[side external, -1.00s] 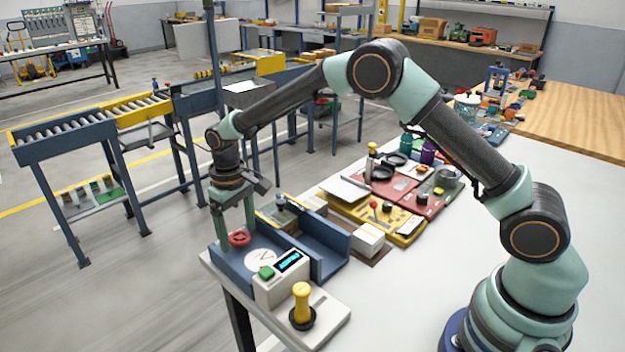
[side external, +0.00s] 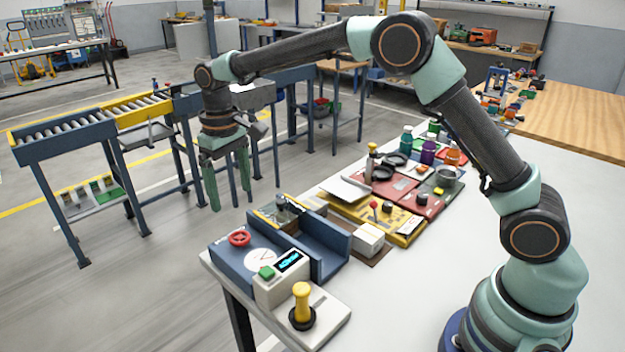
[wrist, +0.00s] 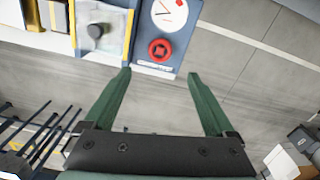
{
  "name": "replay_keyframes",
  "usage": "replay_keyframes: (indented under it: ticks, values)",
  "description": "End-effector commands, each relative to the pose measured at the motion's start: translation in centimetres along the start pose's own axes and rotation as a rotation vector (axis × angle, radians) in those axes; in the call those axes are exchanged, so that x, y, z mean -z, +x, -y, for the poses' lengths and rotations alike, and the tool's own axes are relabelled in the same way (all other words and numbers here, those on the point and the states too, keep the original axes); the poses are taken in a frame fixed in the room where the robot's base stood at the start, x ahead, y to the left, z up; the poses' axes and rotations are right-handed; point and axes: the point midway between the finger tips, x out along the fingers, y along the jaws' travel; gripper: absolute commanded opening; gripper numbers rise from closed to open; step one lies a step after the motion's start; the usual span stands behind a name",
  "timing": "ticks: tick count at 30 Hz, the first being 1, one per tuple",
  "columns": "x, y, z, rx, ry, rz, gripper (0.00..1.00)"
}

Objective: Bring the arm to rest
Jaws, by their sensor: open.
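My gripper (side external: 229,196) is open and empty. It hangs in the air above and behind the blue dock unit, fingers pointing down. In the wrist view my gripper (wrist: 160,76) shows its two green fingers spread apart, with floor and the edge of the unit between them. The red handwheel (side external: 239,238) sits on top of the blue unit (side external: 232,262), apart from the fingers.
A control box (side external: 282,279) with a green button and lit display stands at the white table's front corner, beside a yellow-handled joystick (side external: 302,304). A yellow tray (side external: 375,219) and a red panel (side external: 392,192) lie further back. A roller conveyor (side external: 90,120) stands at left.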

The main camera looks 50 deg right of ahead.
Motion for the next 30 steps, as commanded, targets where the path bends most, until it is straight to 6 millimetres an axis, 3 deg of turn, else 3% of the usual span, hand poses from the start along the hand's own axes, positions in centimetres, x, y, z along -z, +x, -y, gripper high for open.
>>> replay_keyframes:
  ticks: [5, 16, 20, 23, 30]
  values:
    - [0.0, -1.3, 0.0, 0.0, 0.0, 0.001, 0.9]
    - [-0.1, -1.6, -0.1, 0.0, 0.001, -0.001, 0.9]
    - [-0.7, -2.9, -0.7, 0.002, 0.009, -0.023, 0.9]
    - [-2.0, -4.8, -1.7, 0.004, 0.021, -0.059, 0.9]
    - [-7.0, -9.2, -4.5, 0.004, 0.06, -0.169, 0.9]
